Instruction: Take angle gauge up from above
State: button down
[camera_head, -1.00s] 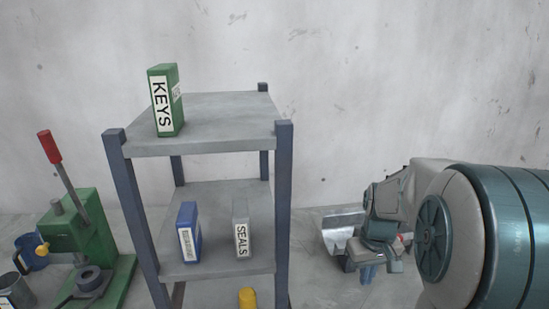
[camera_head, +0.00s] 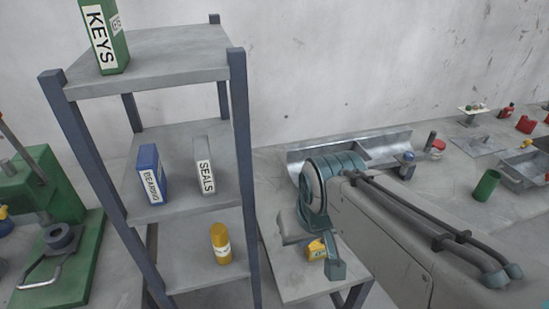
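I cannot clearly pick out an angle gauge in this view. My gripper (camera_head: 328,262) points down over the low grey bench surface right of the shelf rack. A small yellow labelled thing (camera_head: 316,249) shows right beside its fingers, partly covered by them. I cannot tell whether the fingers touch it or how far apart they are. My own arm hides much of the bench behind and to the right.
A grey shelf rack (camera_head: 190,205) holds a green KEYS box (camera_head: 105,38), a blue BEARING box (camera_head: 152,172), a grey SEALS box (camera_head: 204,172) and a yellow bottle (camera_head: 221,244). A metal trough (camera_head: 385,146) lies behind my arm. A green cup (camera_head: 487,185) stands right.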

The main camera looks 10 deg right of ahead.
aim_at(317, 249)
jog(key=u, duration=1.3)
jog(key=k, duration=0.65)
jog(key=z, duration=1.25)
jog(key=i, duration=0.5)
jog(key=k, duration=0.75)
